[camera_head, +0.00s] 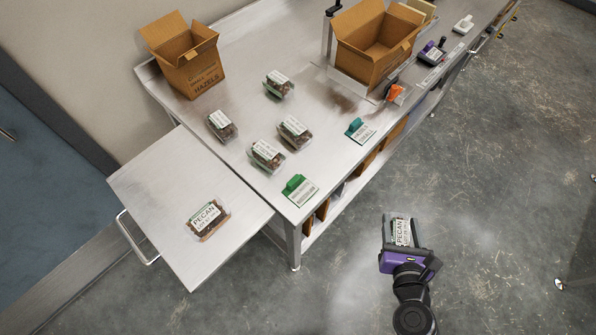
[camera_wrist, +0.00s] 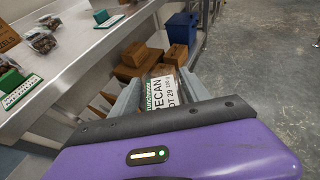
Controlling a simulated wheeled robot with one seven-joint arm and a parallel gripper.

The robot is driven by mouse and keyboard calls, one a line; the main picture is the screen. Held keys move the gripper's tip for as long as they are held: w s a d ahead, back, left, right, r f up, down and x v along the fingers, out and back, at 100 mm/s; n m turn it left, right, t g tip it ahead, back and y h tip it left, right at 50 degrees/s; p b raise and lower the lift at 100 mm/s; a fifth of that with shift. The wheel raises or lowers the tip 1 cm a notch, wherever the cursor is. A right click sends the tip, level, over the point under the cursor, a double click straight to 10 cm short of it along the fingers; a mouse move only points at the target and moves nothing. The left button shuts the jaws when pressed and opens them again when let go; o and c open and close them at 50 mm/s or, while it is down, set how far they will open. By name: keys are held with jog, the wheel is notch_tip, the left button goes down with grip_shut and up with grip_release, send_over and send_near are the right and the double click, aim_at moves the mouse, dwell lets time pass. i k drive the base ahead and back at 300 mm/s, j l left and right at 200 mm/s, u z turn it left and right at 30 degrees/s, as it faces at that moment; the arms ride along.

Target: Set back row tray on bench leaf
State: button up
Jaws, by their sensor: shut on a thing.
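My gripper (camera_head: 399,240) is shut on a clear clamshell tray with a white PECAN label (camera_head: 403,231), held out over the floor to the right of the bench. The held tray also shows between the fingers in the wrist view (camera_wrist: 164,92). The bench leaf (camera_head: 165,175) is the metal flap at the bench's left end. One PECAN tray (camera_head: 208,219) lies on it, toward its right part. Several more trays stand on the main bench top, such as a back one (camera_head: 278,84), a left one (camera_head: 222,125) and a front one (camera_head: 267,155).
An open HAZELS carton (camera_head: 190,68) stands at the bench's back left, and another open carton (camera_head: 375,45) farther right. Green (camera_head: 298,190) and teal (camera_head: 359,130) stamps with cards lie near the front edge. The leaf's upper left is clear. Boxes (camera_wrist: 138,60) fill the lower shelf.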

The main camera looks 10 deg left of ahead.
aim_at(181, 192)
jog(key=k+u, duration=0.35)
jog(key=k+j+u, duration=0.35)
jog(key=k, duration=0.15)
jog(key=i+j+u, duration=0.4)
jog(key=i+u, duration=0.2)
jog(key=i, duration=0.2)
